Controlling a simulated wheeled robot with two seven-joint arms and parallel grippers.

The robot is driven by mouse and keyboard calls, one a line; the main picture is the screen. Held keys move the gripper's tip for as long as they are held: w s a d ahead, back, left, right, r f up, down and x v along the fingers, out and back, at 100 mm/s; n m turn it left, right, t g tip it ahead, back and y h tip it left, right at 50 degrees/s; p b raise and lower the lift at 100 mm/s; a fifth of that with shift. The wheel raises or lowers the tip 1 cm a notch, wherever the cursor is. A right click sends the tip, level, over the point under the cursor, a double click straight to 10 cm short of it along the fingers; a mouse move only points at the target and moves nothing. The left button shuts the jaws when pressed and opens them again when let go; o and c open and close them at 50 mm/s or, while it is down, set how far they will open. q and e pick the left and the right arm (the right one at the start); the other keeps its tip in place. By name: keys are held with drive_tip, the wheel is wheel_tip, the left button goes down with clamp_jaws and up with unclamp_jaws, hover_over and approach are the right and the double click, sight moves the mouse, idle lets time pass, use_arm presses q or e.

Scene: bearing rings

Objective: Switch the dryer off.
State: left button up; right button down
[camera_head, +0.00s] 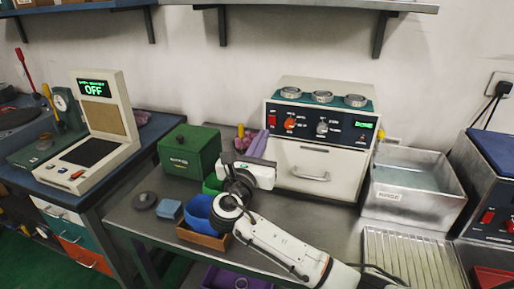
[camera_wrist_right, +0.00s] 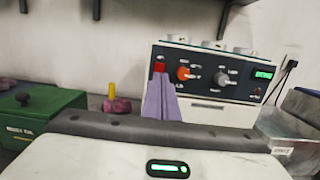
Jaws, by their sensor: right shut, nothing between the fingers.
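The dryer (camera_head: 318,165) is a white box with a dark control panel, standing against the wall. Its panel has a red switch (camera_head: 272,119) at the left end, an orange knob (camera_head: 290,123), a grey knob (camera_head: 322,127) and a lit green display (camera_head: 364,125). My right gripper (camera_head: 258,143) has purple fingers, shut and empty, just left of and below the red switch. In the right wrist view the fingertips (camera_wrist_right: 161,80) appear just below the red switch (camera_wrist_right: 159,67); whether they touch the panel cannot be told. My left gripper is not in view.
Several metal rings (camera_head: 322,96) lie on the dryer's top. A metal basin (camera_head: 415,182) stands right. A separate device (camera_head: 101,122) at far left displays OFF. A shelf (camera_head: 300,3) hangs above.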

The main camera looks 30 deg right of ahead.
sight(272, 118)
drive_tip(key=x, duration=0.6)
drive_tip(key=shift+a, duration=0.1)
drive_tip(key=shift+w+d+r, duration=0.1)
drive_tip(key=shift+w+d, duration=0.2)
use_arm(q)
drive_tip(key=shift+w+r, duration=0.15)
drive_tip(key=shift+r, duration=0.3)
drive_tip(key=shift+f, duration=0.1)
